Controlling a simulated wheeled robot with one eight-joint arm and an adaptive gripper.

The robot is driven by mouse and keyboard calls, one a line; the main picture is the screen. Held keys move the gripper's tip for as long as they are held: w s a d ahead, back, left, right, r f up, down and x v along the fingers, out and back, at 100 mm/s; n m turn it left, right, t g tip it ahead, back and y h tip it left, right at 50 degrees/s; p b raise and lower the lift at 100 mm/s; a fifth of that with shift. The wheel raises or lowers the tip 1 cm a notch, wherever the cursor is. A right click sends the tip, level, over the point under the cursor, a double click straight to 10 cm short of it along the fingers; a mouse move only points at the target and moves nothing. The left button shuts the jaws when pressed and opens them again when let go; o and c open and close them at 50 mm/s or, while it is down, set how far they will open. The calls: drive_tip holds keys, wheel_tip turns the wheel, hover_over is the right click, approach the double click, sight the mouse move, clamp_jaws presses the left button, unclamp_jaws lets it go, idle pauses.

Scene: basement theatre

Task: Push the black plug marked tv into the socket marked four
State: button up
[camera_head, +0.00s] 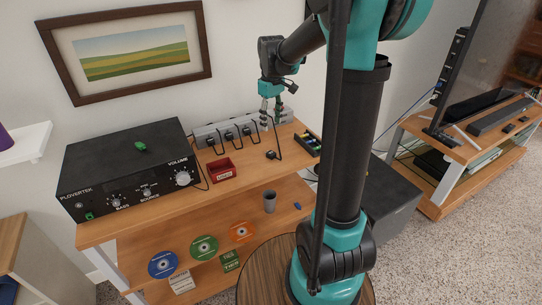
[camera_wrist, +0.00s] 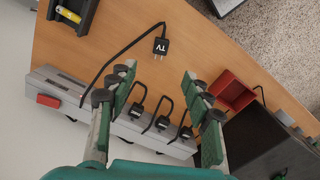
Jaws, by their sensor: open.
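The black plug (camera_wrist: 161,46) marked TV lies loose on the wooden shelf, prongs showing, its cord running back to the power strip; it also shows in the head view (camera_head: 271,155). The grey power strip (camera_wrist: 68,90) lies along the back of the shelf (camera_head: 241,127). Several black plugs sit in it, among them one (camera_wrist: 137,109) in the wrist view. Socket markings cannot be read, and my fingers hide part of the strip. My gripper (camera_wrist: 158,84) is open and empty above the strip, with the TV plug beyond its fingertips in the wrist view; it also shows in the head view (camera_head: 272,121).
A red box (camera_head: 222,171) and a black amplifier (camera_head: 127,170) stand left of the plug. A black tray (camera_head: 308,143) with a yellow battery lies to its right. The strip has a red switch (camera_wrist: 47,101). Bare wood surrounds the plug.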

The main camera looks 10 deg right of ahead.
sight(271, 153)
wheel_tip(271, 153, down, 14)
drive_tip(key=shift+s+r, duration=0.1)
drive_tip(key=shift+r, duration=0.1)
drive_tip(key=c, duration=1.1)
drive_tip(key=shift+c, duration=0.2)
drive_tip(key=shift+r, duration=0.15)
